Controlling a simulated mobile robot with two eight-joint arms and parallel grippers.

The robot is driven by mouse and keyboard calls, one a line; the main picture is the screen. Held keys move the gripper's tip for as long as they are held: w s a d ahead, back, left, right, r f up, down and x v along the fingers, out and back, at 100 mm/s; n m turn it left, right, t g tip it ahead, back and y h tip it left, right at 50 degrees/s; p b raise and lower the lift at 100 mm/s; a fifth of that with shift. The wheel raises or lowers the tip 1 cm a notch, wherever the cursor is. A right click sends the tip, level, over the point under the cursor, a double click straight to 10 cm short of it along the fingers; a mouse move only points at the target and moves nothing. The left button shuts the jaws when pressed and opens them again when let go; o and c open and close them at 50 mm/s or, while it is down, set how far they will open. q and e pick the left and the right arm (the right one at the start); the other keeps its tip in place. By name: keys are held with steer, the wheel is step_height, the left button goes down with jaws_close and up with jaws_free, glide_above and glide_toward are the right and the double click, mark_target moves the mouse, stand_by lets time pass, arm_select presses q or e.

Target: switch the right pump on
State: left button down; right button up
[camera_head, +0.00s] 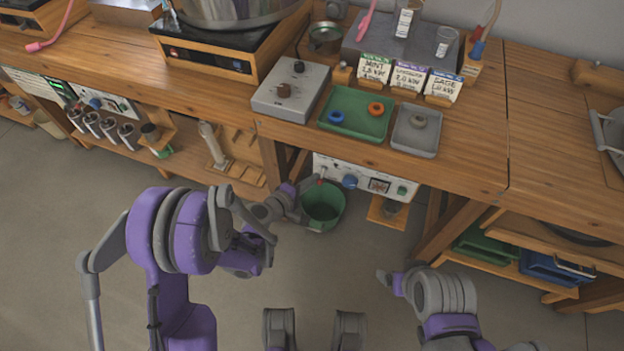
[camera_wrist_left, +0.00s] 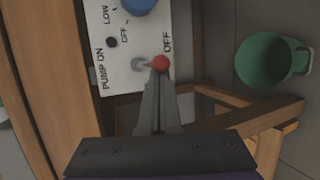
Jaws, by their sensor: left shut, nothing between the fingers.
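The right pump's white panel (camera_head: 370,180) is under the bench, with a blue knob (camera_head: 350,182) and a red-tipped toggle lever (camera_head: 321,182). In the left wrist view, the panel (camera_wrist_left: 121,82) reads PUMP ON on the left and OFF on the right. The lever's red tip (camera_wrist_left: 161,63) leans toward OFF. My left gripper (camera_head: 311,186) is shut and empty; in the left wrist view its fingertips (camera_wrist_left: 158,76) are at the red tip. I cannot tell if they touch. My right arm (camera_head: 440,293) is at the lower right; its fingers are not clear.
A green bucket (camera_head: 322,207) stands on the floor below the panel, close to my left gripper. The wooden bench (camera_head: 470,150) overhangs the panel and carries a green tray (camera_head: 345,123) and a grey tray (camera_head: 405,141). A wooden leg stands left of the panel.

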arm_select(q)
steer(key=shift+r+g, duration=0.2)
steer(key=shift+g, duration=0.1)
steer(key=shift+r+n+g+y+p, duration=0.2)
steer(key=shift+r+g+y+p, duration=0.3)
steer(key=shift+g, duration=0.3)
steer(key=shift+r+n+g+y+p, duration=0.2)
steer(key=shift+g+y+p, duration=0.1)
steer(key=shift+g+p, duration=0.4)
steer(key=shift+r+n+g+y+p, duration=0.2)
steer(key=shift+r+g+y+p, duration=0.2)
steer(key=shift+g, duration=0.5)
steer(key=shift+r+g, duration=0.1)
steer(key=shift+g, duration=0.4)
steer(key=shift+w+d+r+n+g+y+p, duration=0.1)
steer(key=shift+r+n+g+y+p, duration=0.15)
steer(key=shift+g, duration=0.25)
steer(key=shift+d+r+n+g+y+p, duration=0.1)
steer(key=shift+r+g+y+p, duration=0.1)
steer(key=shift+g+y, duration=0.25)
steer(key=shift+r, duration=0.1)
stand_by(0.8)
steer(key=shift+r+p, duration=0.45)
steer(key=shift+r, duration=0.25)
